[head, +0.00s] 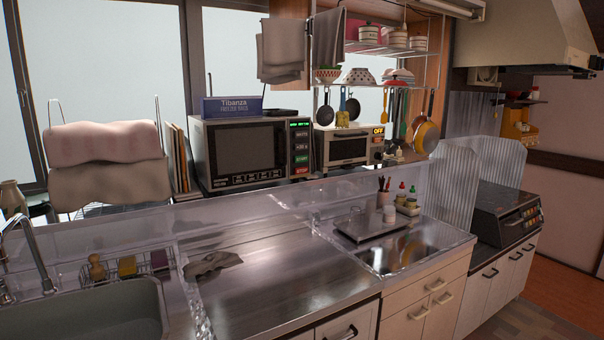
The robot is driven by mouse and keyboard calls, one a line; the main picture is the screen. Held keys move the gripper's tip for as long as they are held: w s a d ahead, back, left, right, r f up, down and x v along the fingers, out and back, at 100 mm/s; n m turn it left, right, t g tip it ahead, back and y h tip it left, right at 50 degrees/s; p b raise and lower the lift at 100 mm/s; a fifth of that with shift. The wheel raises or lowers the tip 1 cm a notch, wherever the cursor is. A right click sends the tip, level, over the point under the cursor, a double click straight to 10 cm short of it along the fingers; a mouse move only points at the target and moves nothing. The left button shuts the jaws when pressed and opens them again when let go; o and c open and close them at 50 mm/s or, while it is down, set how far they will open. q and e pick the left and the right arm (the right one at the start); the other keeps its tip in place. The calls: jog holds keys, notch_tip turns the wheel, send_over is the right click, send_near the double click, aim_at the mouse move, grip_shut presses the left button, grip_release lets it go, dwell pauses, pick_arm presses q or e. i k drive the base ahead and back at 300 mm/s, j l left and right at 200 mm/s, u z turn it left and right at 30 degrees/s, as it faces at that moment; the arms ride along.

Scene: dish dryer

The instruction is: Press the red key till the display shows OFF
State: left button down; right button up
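A dark microwave (246,150) stands on the back ledge with a column of keys on its right side. Its lowest key is a red key (301,170), below a green key (301,160). A small green lit display (300,125) sits at the top of that column; its text is too small to read surely. To its right, a small toaster oven (348,148) carries another display (378,131), which seems to show OFF in orange letters. Small controls sit below that display; their colours are hard to tell. Neither of my grippers is in view.
A steel counter (290,270) runs in front, mostly bare, with a grey cloth (212,263) at its left. A clear low splash guard (240,217) stands between counter and ledge. A sink (110,310) is at left. Utensils and pans hang above the toaster oven.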

aim_at(303, 169)
jog(key=i+l+z, duration=0.1)
jog(key=i+z, duration=0.55)
jog(key=i, duration=0.15)
jog(key=i+j+z, duration=0.1)
jog(key=i+z, duration=0.25)
